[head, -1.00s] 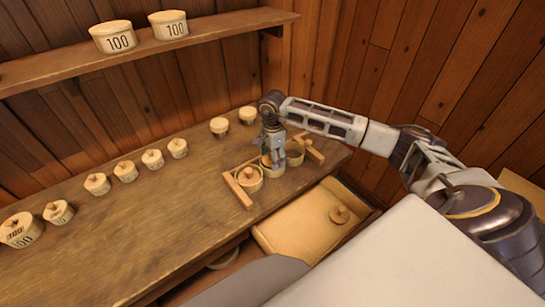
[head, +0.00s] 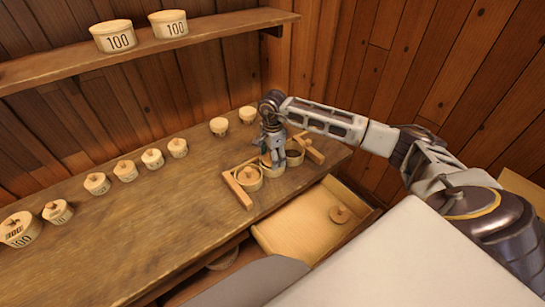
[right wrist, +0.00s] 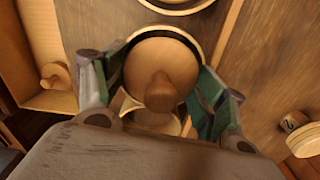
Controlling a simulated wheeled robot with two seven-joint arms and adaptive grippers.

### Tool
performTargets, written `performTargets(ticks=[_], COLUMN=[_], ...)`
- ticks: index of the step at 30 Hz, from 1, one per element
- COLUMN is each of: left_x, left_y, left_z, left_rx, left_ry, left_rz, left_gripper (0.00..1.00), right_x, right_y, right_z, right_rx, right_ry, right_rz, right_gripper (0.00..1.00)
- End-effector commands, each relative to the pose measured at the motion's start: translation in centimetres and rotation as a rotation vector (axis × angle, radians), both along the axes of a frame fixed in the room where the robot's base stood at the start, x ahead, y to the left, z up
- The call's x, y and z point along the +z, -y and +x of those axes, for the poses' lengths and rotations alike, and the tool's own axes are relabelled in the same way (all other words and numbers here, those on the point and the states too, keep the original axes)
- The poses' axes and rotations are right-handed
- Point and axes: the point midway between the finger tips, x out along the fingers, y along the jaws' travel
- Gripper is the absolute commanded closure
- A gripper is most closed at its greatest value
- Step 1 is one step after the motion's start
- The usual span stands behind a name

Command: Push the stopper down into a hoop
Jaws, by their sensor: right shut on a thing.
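The stopper (right wrist: 180,62) is a round wooden disc with a knob on top, seen from above in the right wrist view. My right gripper (right wrist: 160,88) is shut on it, with one finger at each side. In the head view my right gripper (head: 272,163) points down over the middle of a short row of wooden hoops. A dark gap and pale rim show around the stopper's far side; I cannot tell how deep it sits. The near hoop (head: 249,185) and far hoop (head: 295,158) stand on either side, in a wooden frame (head: 236,190). My left gripper is not in view.
Several lidded wooden pots (head: 125,172) stand along the back of the bench (head: 150,225). Two pots marked 100 (head: 118,38) stand on the shelf above. An open drawer (head: 300,235) below the front edge holds a knobbed piece (head: 340,214). The bench's middle is clear.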

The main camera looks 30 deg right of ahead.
Motion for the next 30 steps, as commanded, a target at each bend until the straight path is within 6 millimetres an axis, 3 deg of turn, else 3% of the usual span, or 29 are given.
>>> performTargets(ticks=[1, 22, 23, 28, 30], left_x=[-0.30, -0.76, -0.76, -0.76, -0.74], left_y=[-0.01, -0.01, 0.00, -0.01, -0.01], left_z=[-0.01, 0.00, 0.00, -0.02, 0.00], left_rx=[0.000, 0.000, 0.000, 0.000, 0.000], left_ry=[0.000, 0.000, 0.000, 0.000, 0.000], left_rz=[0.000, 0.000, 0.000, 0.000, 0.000], left_gripper=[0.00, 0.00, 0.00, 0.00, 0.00], right_x=[-1.33, -1.83, -1.83, -1.79, -1.70], right_y=[-0.22, -0.27, -0.27, -0.29, -0.27], right_z=[-0.54, -0.48, -0.48, -0.52, -0.49], right_rx=[0.003, 0.003, 0.003, 0.004, 0.004], right_ry=[-0.018, -0.016, -0.016, -0.017, -0.016], right_rz=[0.000, 0.002, 0.002, 0.002, 0.001], right_gripper=[0.55, 0.53, 0.21, 0.00, 0.00])
